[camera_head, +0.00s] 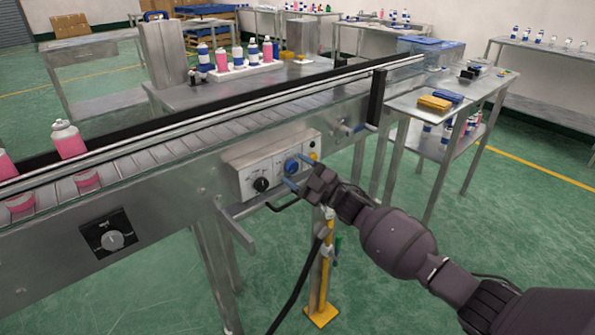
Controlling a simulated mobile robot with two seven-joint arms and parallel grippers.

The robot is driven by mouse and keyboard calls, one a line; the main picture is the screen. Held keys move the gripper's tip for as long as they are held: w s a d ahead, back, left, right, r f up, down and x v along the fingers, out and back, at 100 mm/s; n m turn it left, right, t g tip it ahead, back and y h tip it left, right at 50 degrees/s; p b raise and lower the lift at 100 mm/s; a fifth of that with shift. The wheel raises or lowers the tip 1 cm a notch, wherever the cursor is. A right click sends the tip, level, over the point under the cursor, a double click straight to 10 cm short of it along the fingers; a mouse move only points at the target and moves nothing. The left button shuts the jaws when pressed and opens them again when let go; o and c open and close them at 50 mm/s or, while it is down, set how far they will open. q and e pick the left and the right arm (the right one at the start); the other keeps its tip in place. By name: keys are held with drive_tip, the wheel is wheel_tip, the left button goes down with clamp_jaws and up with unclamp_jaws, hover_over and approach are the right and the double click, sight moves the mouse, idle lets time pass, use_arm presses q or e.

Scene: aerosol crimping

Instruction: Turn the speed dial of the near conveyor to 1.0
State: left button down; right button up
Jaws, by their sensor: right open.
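The near conveyor (165,165) runs from the lower left to the upper right. A light control box (247,166) on its front side carries a black dial (261,184) and a blue dial (291,165). A black plate farther left on the same side carries a silver dial (112,240). The labels are too small to read, so I cannot tell the settings. My right gripper (298,172) is open at the control box, its two fingertips around or just in front of the blue dial. Contact cannot be told. My left gripper is not in view.
Pink bottles (67,140) stand on the belt at the left. A yellow post (321,285) stands under the conveyor. A side table (433,110) holds yellow and blue items.

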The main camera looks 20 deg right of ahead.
drive_tip(key=shift+s, duration=0.1)
drive_tip(key=shift+s+d+f, duration=0.1)
drive_tip(key=shift+s+d, duration=0.2)
drive_tip(key=p+v, duration=0.1)
drive_tip(key=v, duration=0.9)
drive_tip(key=shift+w, duration=0.15)
